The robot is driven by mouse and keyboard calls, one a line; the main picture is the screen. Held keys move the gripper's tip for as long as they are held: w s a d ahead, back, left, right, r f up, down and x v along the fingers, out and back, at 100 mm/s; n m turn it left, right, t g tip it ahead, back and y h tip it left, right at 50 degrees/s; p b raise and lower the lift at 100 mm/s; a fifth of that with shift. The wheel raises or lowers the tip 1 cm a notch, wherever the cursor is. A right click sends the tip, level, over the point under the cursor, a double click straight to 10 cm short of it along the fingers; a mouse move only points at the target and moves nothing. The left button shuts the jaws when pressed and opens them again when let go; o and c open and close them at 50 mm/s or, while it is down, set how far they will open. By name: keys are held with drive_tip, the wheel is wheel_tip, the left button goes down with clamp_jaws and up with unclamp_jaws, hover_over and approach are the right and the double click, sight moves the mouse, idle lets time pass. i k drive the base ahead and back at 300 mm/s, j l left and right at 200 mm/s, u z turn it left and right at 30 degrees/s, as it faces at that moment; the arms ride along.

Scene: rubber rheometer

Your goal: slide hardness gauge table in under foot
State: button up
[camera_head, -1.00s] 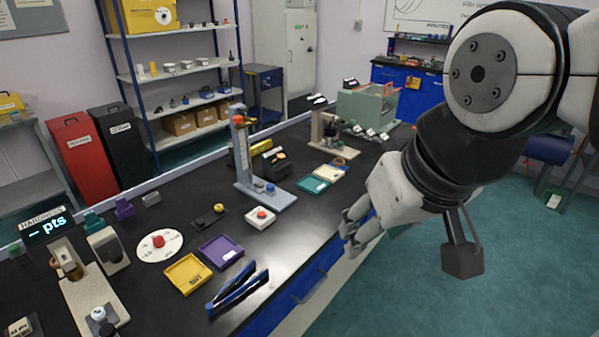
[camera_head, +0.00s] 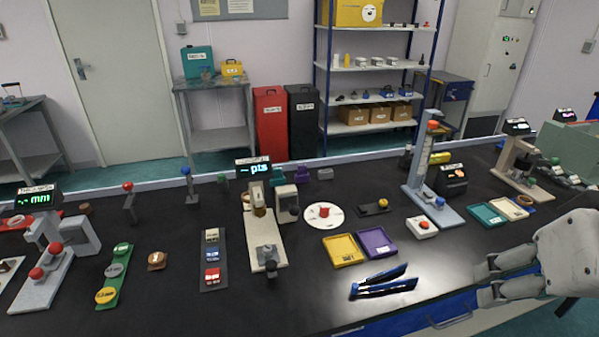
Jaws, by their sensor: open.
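The hardness gauge (camera_head: 257,205) stands on the black bench near the middle of the view, with a display reading "-- pts" on top. Its pale base plate (camera_head: 258,232) runs toward the bench's front edge. A small grey sliding table with a dark knob (camera_head: 267,259) sits at the near end of the base, apart from the foot under the gauge head. My gripper (camera_head: 482,284) is at the right, over the bench's front edge, open and empty. It is well to the right of the gauge.
Blue tongs (camera_head: 385,282), a yellow tray (camera_head: 345,250) and a purple tray (camera_head: 376,243) lie between gauge and gripper. A dark block rack (camera_head: 213,262) is left of the gauge. A tall blue-grey stand (camera_head: 421,170) rises at the right. Bare bench lies in front of the gauge.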

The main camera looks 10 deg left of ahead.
sight(271, 261)
drive_tip(key=j+u, duration=0.1)
drive_tip(key=u, duration=0.3)
drive_tip(key=j+u, duration=0.1)
drive_tip(key=u, duration=0.3)
